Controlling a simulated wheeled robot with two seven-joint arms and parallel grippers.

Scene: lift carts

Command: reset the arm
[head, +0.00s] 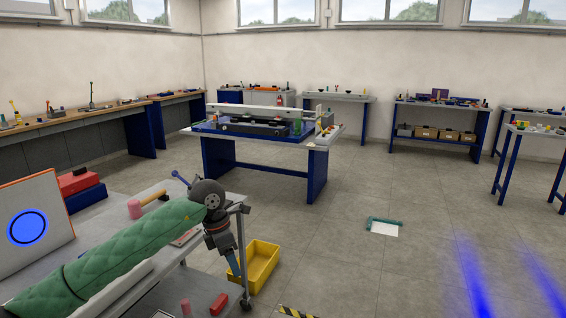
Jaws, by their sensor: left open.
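My left arm (120,252) comes in from the lower left in a green quilted sleeve. It reaches over a grey cart (150,285). Its dark wrist joint shows near the cart's right end. My left gripper (234,266) points down past the cart's edge, beside a yellow crate (262,268) on the floor. No object shows between its fingers, though the tips are small and partly merge with the crate behind. My right gripper is not in view.
A pink-headed mallet (134,209) lies on the cart's top. A blue-legged workbench (262,150) stands ahead; more benches line the walls. Open floor (345,270) lies right, with blurred blue streaks.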

